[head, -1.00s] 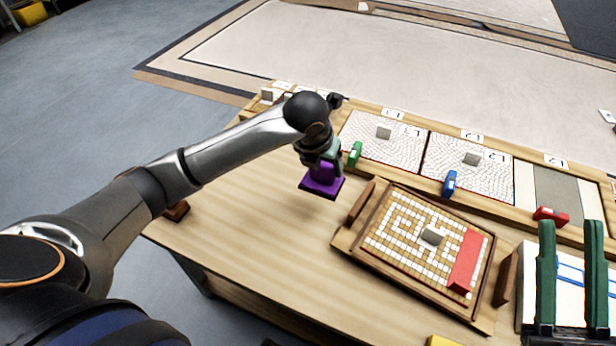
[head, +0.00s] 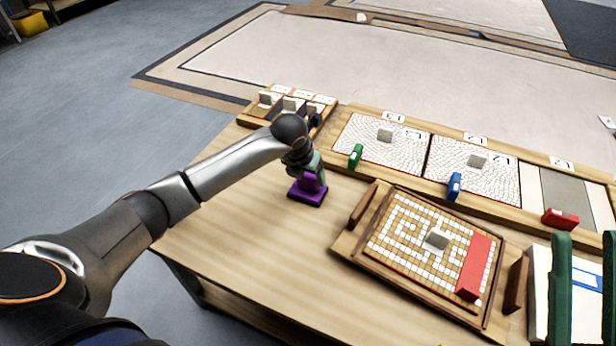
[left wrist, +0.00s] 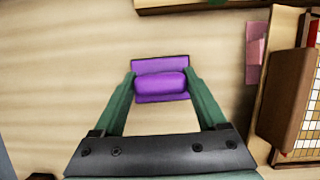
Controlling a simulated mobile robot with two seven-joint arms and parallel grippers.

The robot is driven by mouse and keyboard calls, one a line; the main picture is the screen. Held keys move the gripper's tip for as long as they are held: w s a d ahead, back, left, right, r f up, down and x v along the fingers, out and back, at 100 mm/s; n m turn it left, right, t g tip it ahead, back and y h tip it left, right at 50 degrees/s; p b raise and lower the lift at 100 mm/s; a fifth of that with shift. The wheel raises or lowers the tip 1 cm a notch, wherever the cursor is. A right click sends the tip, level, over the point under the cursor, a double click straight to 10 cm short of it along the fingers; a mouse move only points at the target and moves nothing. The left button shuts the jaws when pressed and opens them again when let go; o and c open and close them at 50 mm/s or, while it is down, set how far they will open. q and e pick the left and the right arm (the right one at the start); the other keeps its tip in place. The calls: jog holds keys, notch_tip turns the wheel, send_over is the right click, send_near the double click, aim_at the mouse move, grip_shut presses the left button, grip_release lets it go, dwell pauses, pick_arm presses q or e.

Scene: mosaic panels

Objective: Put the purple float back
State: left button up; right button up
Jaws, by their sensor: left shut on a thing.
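The purple float (head: 308,193) is a flat purple plate with a purple grip on top. My left gripper (head: 312,173) is shut on that grip, with the plate underneath, at the left part of the wooden table. I cannot tell whether the plate touches the table. In the left wrist view the float (left wrist: 160,66) sits between the two green fingers (left wrist: 160,84). My right gripper (head: 584,285) shows as two green fingers at the lower right, apart from each other with a gap between them.
A framed mosaic tray (head: 350,247) with a red block (head: 474,266) lies right of the float. Behind it a rack holds panels, with a green float (head: 355,157), a blue float (head: 454,186) and a red float (head: 561,218) along its front. A small compartment box (head: 251,116) stands at the back left.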

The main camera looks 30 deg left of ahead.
pick_arm(q)
jog(key=o, duration=1.1)
jog(key=shift+f, duration=0.1)
